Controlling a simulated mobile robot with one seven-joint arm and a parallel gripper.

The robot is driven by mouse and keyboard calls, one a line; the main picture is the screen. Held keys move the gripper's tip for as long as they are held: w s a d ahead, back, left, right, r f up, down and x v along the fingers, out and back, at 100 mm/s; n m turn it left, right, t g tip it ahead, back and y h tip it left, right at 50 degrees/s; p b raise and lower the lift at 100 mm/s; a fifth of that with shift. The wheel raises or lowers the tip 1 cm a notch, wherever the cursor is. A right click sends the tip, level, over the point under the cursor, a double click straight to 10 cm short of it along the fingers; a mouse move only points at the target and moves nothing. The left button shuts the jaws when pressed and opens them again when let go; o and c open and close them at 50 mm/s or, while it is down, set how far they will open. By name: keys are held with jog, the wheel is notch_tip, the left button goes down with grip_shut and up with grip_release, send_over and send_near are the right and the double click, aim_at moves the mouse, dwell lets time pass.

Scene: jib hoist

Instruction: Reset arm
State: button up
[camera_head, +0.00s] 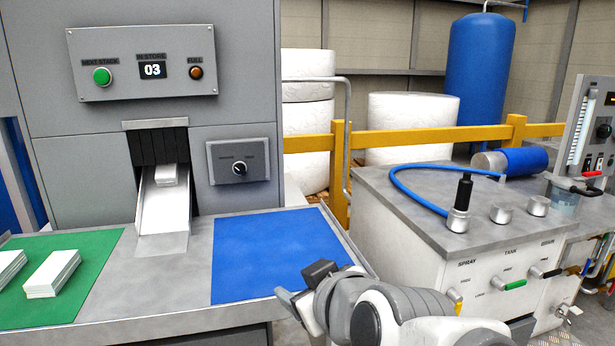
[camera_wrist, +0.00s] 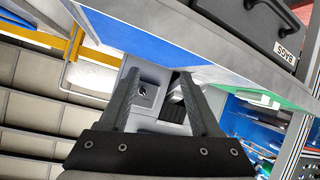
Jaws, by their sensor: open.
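My gripper (camera_wrist: 161,76) is open and empty in the wrist view. Its two dark fingers stand apart, with nothing between them but the distant grey machine (camera_wrist: 150,100). In the head view my arm comes in at the bottom right and bends in front of the bench's right corner, close to the blue mat (camera_head: 268,252). The fingers cannot be made out clearly there. The wrist view is turned over, with the blue mat (camera_wrist: 145,38) at the top.
White packs (camera_head: 52,273) lie on the green mat (camera_head: 90,248) at left; another pack (camera_head: 167,175) sits on the chute (camera_head: 163,210). A grey cabinet (camera_head: 440,215) with a blue hose (camera_head: 408,190) stands right. A yellow rail (camera_head: 420,137) runs behind. A black-handled case (camera_wrist: 265,25) shows in the wrist view.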

jog(key=s+d+f+m+g+h+p, duration=0.25)
jog(key=s+d+m+g+h, duration=0.45)
jog(key=s+d, duration=0.6)
notch_tip(320, 180, up, 22)
jog(key=w+d+t+y+p, duration=0.1)
jog(key=w+y+p, duration=0.1)
jog(key=p, duration=2)
jog(key=shift+d+r+m, duration=0.2)
jog(key=shift+d+m, duration=0.1)
jog(key=shift+a, duration=0.15)
